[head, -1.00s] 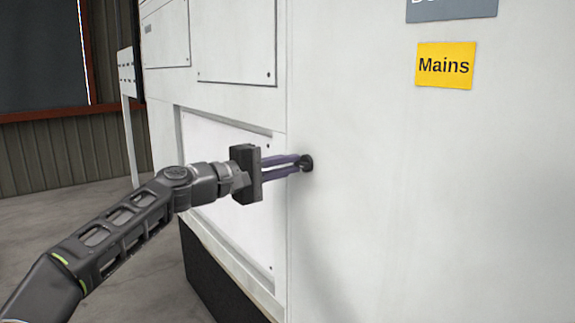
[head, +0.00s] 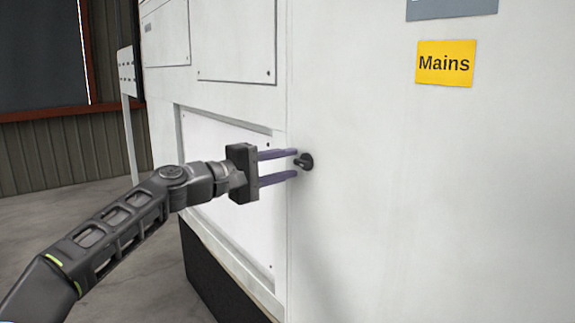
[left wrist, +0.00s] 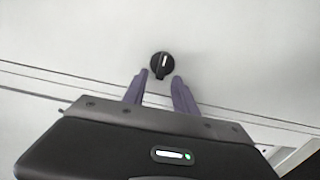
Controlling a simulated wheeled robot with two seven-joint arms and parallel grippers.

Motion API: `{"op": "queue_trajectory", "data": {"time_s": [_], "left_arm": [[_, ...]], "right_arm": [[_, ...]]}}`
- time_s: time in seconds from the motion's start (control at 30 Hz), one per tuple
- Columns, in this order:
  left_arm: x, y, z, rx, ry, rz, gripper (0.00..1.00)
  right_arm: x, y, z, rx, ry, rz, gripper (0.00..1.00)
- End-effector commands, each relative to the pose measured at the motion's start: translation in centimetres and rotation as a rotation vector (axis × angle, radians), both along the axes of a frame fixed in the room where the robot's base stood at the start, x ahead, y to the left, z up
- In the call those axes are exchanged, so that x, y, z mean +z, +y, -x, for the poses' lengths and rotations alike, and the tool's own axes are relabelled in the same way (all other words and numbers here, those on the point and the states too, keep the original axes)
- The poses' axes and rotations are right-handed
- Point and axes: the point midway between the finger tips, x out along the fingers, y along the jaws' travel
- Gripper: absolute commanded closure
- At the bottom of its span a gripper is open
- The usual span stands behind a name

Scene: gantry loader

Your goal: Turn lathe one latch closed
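The latch (head: 304,161) is a small black round knob on the white cabinet wall, just right of the panel seam. In the left wrist view the latch (left wrist: 162,65) shows a white mark that stands nearly upright. My left gripper (head: 296,163) is open, its two purple fingers spread apart. The fingertips are just short of the latch, and the left wrist view shows the gripper (left wrist: 160,80) with the knob beyond and between its tips, apart from them. My right gripper is in no view.
The white cabinet (head: 400,200) fills the right side. A yellow "Mains" label (head: 445,64) sits above right of the latch. A recessed panel (head: 225,160) lies behind the left gripper. Open floor (head: 150,270) is at the lower left.

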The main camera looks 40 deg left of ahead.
Motion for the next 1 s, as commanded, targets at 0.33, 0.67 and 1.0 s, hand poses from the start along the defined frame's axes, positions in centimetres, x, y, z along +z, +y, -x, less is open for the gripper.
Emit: {"op": "queue_trajectory", "data": {"time_s": [0.33, 0.67, 1.0], "left_arm": [[-0.2, 1.7, 4.8, 0.006, 0.000, 0.000, 0.66], [0.0, 2.0, 6.7, 0.001, 0.001, -0.001, 0.66], [0.0, 2.0, 6.7, 0.001, 0.000, 0.000, 0.66]], "right_arm": [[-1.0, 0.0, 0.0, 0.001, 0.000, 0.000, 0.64], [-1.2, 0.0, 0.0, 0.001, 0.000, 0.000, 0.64], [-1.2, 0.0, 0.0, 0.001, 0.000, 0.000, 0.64]]}}
